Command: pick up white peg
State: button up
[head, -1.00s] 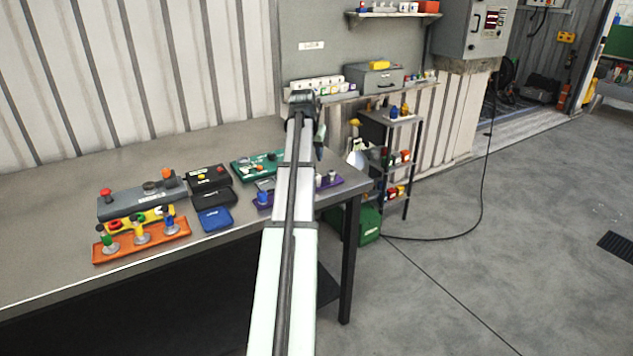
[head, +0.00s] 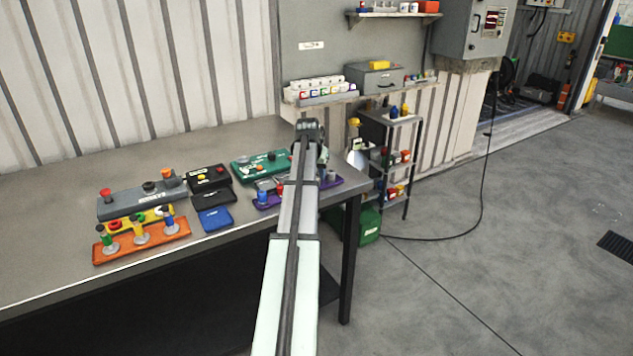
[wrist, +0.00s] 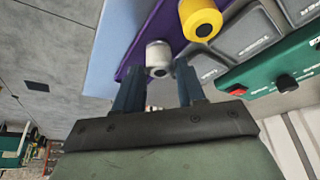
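The white peg (wrist: 158,52) stands on the purple board (wrist: 160,24) in the wrist view, with a dark round spot on its face. My gripper (wrist: 158,72) is open, its two dark blue fingers apart. The peg shows between and just beyond the fingertips; I cannot tell how far the fingers reach along it. In the head view, my arm covers the middle of the purple board (head: 337,187), and the fingertips are hidden.
A yellow peg (wrist: 200,20) stands close to the white one. Grey pads (wrist: 248,28) and a green panel (wrist: 290,68) lie beside the board. A blue peg (head: 262,196) stands at its left end. An orange board (head: 140,243) is further left. The table's front-left surface is clear.

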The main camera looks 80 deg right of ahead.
jog(key=shift+x, duration=1.45)
jog(key=shift+c, duration=0.3)
jog(key=c, duration=0.6)
jog(key=shift+r, duration=0.1)
